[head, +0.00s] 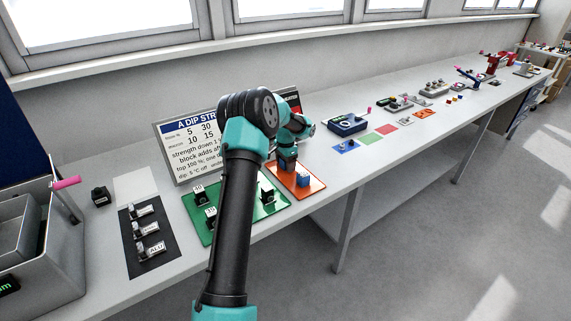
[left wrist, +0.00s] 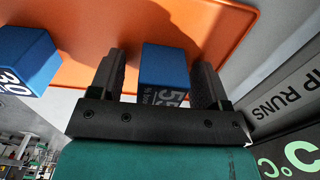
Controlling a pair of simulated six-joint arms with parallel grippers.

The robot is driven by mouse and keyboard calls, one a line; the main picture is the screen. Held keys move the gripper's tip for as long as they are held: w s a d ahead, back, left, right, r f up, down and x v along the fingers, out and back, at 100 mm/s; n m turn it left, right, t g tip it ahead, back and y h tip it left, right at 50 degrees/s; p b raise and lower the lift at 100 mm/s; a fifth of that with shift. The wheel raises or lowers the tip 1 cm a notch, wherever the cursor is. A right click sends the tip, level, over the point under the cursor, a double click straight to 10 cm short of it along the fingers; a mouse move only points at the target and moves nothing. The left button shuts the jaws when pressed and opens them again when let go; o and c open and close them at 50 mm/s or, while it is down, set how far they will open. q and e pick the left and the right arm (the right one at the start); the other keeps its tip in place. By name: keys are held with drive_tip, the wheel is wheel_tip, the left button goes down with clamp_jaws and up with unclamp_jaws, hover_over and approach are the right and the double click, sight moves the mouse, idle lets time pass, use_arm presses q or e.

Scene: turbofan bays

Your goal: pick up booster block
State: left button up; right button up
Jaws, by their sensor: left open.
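My left gripper (head: 287,168) is over the orange mat (head: 312,191) on the bench. In the left wrist view, its fingers (left wrist: 161,65) are apart, one on each side of a blue block (left wrist: 165,62). That block has white print that seems to read "55" and "% boo". I cannot tell whether the fingers touch it. A second blue block (left wrist: 28,62), with a printed number, sits on the mat to the left, outside the fingers. It also shows in the head view (head: 303,180). In the head view the block at the gripper is mostly hidden. My right gripper is not in view.
A green mat (head: 227,232) with several black labelled pieces lies left of the orange mat. A sign board (head: 185,150) stands behind. A dark mat (head: 134,268) with labelled pieces and a grey bin (head: 75,250) are further left. A blue device (head: 347,124) stands to the right.

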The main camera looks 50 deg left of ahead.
use_arm(q)
drive_tip(key=shift+c, duration=0.4)
drive_tip(key=c, duration=1)
drive_tip(key=shift+o, duration=0.2)
drive_tip(key=shift+r, duration=0.1)
drive_tip(key=shift+r, duration=0.45)
wheel_tip(320, 180, up, 3)
drive_tip(key=shift+f, duration=0.15)
drive_tip(key=s+d, duration=0.3)
drive_tip(key=d, duration=0.1)
drive_tip(key=s+d, duration=0.4)
drive_tip(key=s+d+r, duration=0.1)
drive_tip(key=s+d, duration=0.2)
drive_tip(key=d, duration=0.1)
drive_tip(key=shift+s+r, duration=0.1)
drive_tip(key=shift+s, duration=0.2)
